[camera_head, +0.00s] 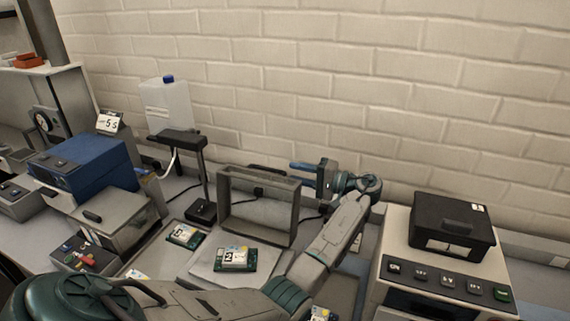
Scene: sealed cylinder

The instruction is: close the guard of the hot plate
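The hot plate (205,276) is a flat pale slab at the lower middle, with a green circuit board (236,259) bearing a white label on it. Its guard (227,212) looks like the grey rectangular frame standing upright at the plate's back edge, so it is raised. My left gripper (303,166) is behind and to the right of the guard's upper right corner, with a blue finger pointing left. Contact with the guard cannot be told, nor can the finger opening. My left arm crosses in front of the plate's right side. My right gripper is not in view.
A black stand (180,143) with a clear bottle (166,104) is left of the guard. A blue box (84,168) stands on the left. A pale machine with a black lidded box (452,226) is on the right. A brick wall closes off the back.

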